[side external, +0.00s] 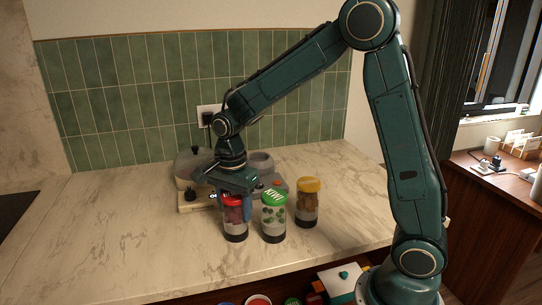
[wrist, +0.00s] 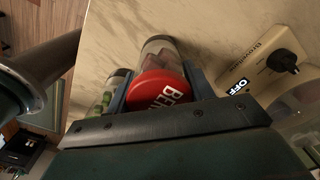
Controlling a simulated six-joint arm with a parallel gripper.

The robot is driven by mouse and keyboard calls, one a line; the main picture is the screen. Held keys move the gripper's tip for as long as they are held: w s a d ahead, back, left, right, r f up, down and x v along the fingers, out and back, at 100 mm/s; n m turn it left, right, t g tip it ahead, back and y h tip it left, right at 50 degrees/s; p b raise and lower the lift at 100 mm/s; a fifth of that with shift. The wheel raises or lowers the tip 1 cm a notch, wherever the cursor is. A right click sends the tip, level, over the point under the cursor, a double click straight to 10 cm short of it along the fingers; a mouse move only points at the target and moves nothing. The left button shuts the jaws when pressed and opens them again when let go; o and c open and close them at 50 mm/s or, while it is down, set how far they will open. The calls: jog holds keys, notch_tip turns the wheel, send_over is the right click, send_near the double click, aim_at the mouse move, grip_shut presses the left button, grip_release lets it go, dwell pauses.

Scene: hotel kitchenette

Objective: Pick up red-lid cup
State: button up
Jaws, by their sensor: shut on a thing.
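The red-lid cup (side external: 235,229) is a clear jar with a dark base and dark red contents. It is upright at the left of a row of three cups. My gripper (side external: 234,207) points down over it and is shut on it, with a finger on either side. In the wrist view, the red lid (wrist: 160,90) with white letters sits between the two fingers. The cup's base is at or very near the counter; I cannot tell whether it touches.
A green-lid cup (side external: 274,220) stands close to the right, and a yellow-lid cup (side external: 308,205) stands beyond it. A hotplate with a black knob (wrist: 285,61) and a lidded pot (side external: 190,164) are behind. The marble counter (side external: 110,230) is clear on the left.

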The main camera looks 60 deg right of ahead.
jog(key=shift+r, duration=0.1)
notch_tip(320, 180, up, 20)
dwell(0.8)
dwell(0.5)
jog(key=w+d+f+m, duration=0.1)
jog(key=w+d+f, duration=0.1)
jog(key=d, duration=0.7)
jog(key=w+d+f+m, duration=0.2)
jog(key=w+d+f, duration=0.1)
jog(key=d, duration=0.6)
jog(key=w+d+f+m, duration=0.1)
jog(key=w+d+f, duration=0.2)
jog(key=d, duration=0.7)
jog(key=shift+w+m, duration=0.3)
jog(key=shift+w, duration=0.75)
jog(key=shift+d+f, duration=0.1)
jog(key=shift+f, duration=0.2)
jog(key=shift+f, duration=2.65)
